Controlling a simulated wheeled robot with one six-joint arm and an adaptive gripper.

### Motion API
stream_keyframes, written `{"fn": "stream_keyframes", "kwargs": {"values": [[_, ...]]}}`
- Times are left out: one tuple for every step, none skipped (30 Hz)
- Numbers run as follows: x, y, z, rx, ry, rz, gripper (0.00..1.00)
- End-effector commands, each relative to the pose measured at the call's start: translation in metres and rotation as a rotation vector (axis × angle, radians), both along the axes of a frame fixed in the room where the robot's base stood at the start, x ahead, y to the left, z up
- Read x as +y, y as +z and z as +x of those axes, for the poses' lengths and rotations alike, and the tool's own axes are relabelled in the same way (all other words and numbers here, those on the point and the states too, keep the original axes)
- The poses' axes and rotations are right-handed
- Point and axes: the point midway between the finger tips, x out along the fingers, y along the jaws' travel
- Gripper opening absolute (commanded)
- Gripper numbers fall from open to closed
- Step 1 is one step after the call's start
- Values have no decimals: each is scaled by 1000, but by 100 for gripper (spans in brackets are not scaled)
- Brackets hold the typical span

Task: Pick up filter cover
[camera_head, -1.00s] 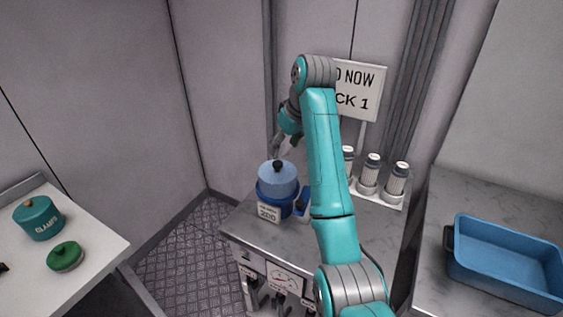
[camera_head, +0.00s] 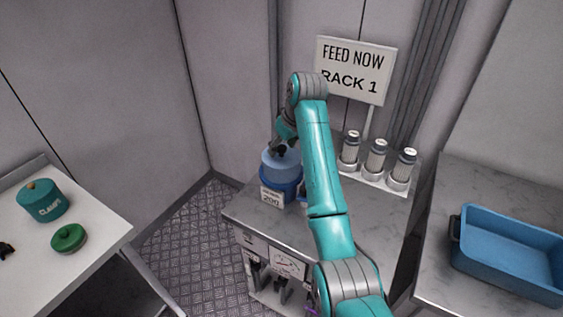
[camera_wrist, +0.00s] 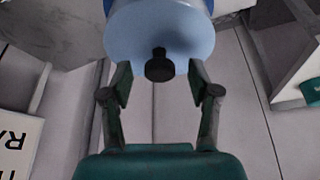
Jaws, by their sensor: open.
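The filter cover (camera_head: 272,163) is a light blue round lid with a black knob, on top of a darker blue filter housing (camera_head: 283,184) on the grey counter. In the wrist view the cover (camera_wrist: 135,38) fills the top middle, and its black knob (camera_wrist: 160,66) lies between my fingertips. My gripper (camera_wrist: 160,78) is open, with one finger on each side of the knob and a gap on both sides. In the head view my gripper (camera_head: 281,149) is right at the top of the cover and partly hides the knob.
Several white-and-grey cartridges (camera_head: 376,158) stand in a holder behind my arm, by a sign (camera_head: 355,70) reading "FEED NOW RACK 1". A blue tray (camera_head: 507,278) is on the right counter. A teal pot (camera_head: 40,202) and green lid (camera_head: 69,238) sit on the left table.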

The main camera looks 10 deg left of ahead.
Motion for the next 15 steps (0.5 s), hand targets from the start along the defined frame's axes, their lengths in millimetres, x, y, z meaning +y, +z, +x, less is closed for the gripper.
{"fn": "stream_keyframes", "kwargs": {"values": [[2,-5,2,0,0,0,61],[2,-7,3,0,0,0,61],[3,-10,3,0,0,0,61],[4,-11,4,0,0,0,61],[4,-12,4,-1,0,1,61],[4,-13,4,-1,0,0,61],[4,-13,4,-2,0,1,61],[4,-13,5,-2,0,1,61],[4,-13,4,-2,0,1,61],[4,-13,4,-2,0,1,61],[4,-13,4,-2,0,1,61],[4,-13,4,-2,0,1,58],[4,-13,4,-2,0,1,51],[4,-13,4,-2,0,1,43],[4,-13,4,-2,0,1,33]]}}
